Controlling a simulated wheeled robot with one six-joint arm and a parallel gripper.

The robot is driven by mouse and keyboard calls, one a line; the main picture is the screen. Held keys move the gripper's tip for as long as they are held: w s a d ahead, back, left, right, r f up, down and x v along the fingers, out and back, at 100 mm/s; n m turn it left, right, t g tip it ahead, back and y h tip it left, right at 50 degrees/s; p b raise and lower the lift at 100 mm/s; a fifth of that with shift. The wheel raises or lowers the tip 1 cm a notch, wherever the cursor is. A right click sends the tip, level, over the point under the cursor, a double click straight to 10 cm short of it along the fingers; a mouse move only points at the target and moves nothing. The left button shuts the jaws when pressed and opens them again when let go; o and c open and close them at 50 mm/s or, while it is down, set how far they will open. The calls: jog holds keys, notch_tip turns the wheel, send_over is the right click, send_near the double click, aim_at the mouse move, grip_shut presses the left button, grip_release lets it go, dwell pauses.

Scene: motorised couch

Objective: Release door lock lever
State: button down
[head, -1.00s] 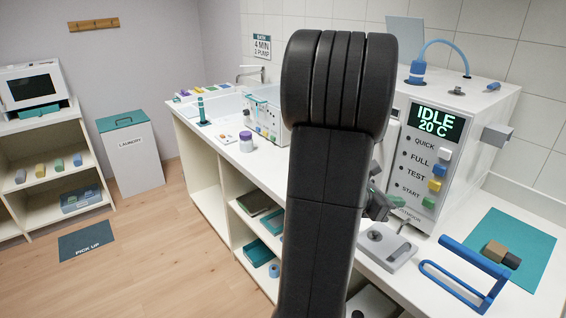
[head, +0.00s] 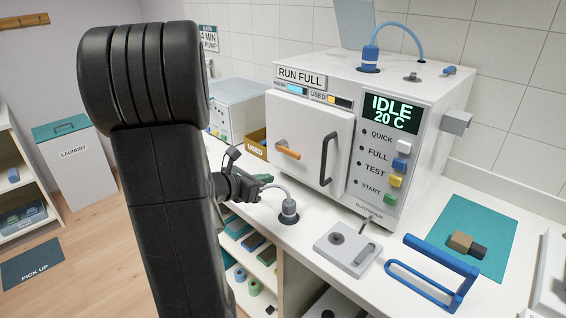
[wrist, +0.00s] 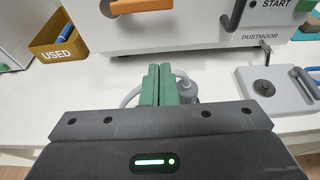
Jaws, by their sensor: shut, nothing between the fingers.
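The white machine's door (head: 307,145) faces me in the head view and looks shut. An orange lock lever (head: 288,149) sits on its left part, tilted slightly from level. A dark vertical door handle (head: 328,159) is to its right. In the wrist view the orange lever (wrist: 141,6) shows at the top edge, partly cut off. My gripper (head: 262,182) is low in front of the door, below and left of the lever and apart from it. In the wrist view its green fingers (wrist: 160,84) are together and empty.
A grey hose with a round plug (head: 289,209) stands on the counter close to my gripper. A grey block with a knob (head: 347,244) and a blue frame handle (head: 432,270) lie to the right. A tan USED bin (wrist: 59,43) is at the left.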

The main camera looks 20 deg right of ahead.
aim_at(289, 150)
jog(key=p+x, duration=0.1)
jog(key=x, duration=0.9)
notch_tip(289, 150, up, 4)
jog(key=shift+a+f+p, duration=0.1)
jog(key=shift+f+p, duration=0.15)
jog(key=shift+p, duration=0.95)
jog(key=shift+r, duration=0.2)
